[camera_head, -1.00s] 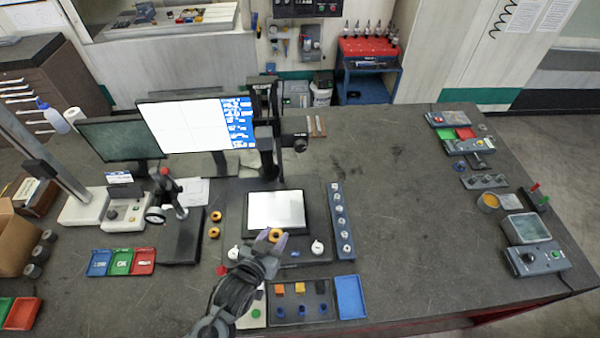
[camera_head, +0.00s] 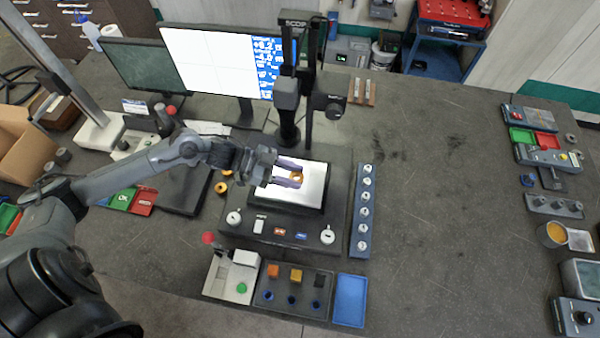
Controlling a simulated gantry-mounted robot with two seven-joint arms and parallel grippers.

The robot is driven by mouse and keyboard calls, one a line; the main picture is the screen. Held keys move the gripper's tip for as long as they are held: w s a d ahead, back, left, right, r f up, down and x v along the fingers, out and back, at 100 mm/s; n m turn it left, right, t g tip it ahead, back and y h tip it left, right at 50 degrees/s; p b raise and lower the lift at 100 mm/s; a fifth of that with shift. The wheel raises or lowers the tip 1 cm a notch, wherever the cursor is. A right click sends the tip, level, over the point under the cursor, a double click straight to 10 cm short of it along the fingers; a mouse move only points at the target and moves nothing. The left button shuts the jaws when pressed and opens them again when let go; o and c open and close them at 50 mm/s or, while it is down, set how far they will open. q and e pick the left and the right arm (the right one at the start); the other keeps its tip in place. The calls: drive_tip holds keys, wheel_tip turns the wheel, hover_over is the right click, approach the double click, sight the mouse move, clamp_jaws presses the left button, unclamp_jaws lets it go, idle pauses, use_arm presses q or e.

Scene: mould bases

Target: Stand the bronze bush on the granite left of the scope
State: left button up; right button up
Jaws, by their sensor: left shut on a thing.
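The left gripper (camera_head: 291,177) is shut on a bronze bush (camera_head: 298,178), a small orange-gold ring, over the bright white stage (camera_head: 300,196) of the scope (camera_head: 286,95). I cannot tell whether the bush touches the stage. Another bronze ring (camera_head: 221,187) lies on the granite (camera_head: 420,200) just left of the scope base, and a further ring shows partly behind the arm. The arm comes in from the left and crosses above the granite there. The right gripper is not in view.
A blue rack of round pieces (camera_head: 361,225) stands right of the scope. In front are a dark tray with coloured blocks (camera_head: 291,288), a blue tray (camera_head: 350,300) and a white fixture (camera_head: 232,278). Monitors (camera_head: 220,65) stand behind. The granite's right-middle is clear.

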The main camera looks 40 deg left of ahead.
use_arm(q)
drive_tip(key=w+a+r+b, duration=0.1)
drive_tip(key=w+a+b, duration=0.1)
drive_tip(key=a, duration=0.3)
drive_tip(key=shift+w, duration=0.7)
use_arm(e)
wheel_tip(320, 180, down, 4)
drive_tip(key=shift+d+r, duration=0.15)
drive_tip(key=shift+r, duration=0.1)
use_arm(q)
hover_over(286, 172)
drive_tip(key=s+d, duration=0.1)
drive_tip(key=shift+d+f, duration=0.15)
drive_tip(key=shift+f, duration=2.65)
wheel_tip(286, 172, down, 4)
drive_tip(key=shift+r, duration=0.15)
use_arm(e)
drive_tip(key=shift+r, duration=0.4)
use_arm(q)
drive_tip(key=shift+f, duration=0.3)
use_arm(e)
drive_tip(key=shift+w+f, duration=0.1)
